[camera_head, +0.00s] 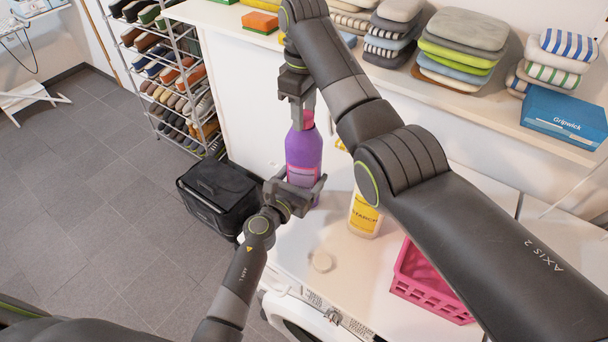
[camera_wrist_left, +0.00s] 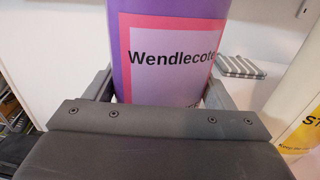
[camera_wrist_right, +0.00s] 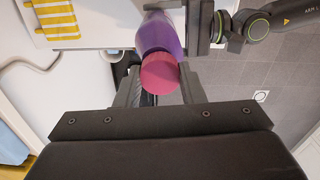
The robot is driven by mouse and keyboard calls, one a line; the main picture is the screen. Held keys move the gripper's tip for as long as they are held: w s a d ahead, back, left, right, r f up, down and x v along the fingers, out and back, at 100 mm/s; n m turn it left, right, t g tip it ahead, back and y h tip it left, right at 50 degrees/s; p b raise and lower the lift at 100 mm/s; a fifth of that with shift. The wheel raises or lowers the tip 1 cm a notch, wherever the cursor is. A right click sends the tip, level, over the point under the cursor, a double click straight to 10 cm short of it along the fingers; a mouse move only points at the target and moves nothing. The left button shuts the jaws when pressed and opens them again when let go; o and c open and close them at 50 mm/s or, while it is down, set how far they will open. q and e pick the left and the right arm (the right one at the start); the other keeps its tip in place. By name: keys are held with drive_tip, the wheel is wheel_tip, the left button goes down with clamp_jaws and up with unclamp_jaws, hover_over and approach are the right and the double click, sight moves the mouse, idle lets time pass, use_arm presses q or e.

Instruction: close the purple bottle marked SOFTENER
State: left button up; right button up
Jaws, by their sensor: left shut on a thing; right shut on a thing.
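The purple bottle (camera_head: 303,152) stands upright on the white machine top. My left gripper (camera_head: 296,186) is shut around its lower body. In the left wrist view the bottle (camera_wrist_left: 168,55) has a pink-bordered label reading "Wendlecote"; no SOFTENER marking is readable. A pink cap (camera_head: 308,117) is at the bottle's top. My right gripper (camera_head: 301,112) comes down from above and is shut on this cap. In the right wrist view the cap (camera_wrist_right: 160,74) sits between the fingertips, at the bottle's mouth. I cannot tell whether it is fully seated; the neck is hidden.
A white bottle with a yellow label (camera_head: 364,214) stands right of the purple bottle, partly behind my right arm. A round white cap (camera_head: 322,262) lies in front. A pink basket (camera_head: 427,290) is at right. A shelf with folded stacks (camera_head: 462,45) runs behind.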

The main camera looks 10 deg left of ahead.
drive_tip(key=m, duration=0.7)
drive_tip(key=shift+m, duration=0.3)
drive_tip(key=m, duration=0.7)
drive_tip(key=shift+m, duration=0.4)
drive_tip(key=m, duration=1.1)
drive_tip(key=shift+m, duration=0.3)
drive_tip(key=o, duration=1.1)
drive_tip(key=shift+f, duration=0.1)
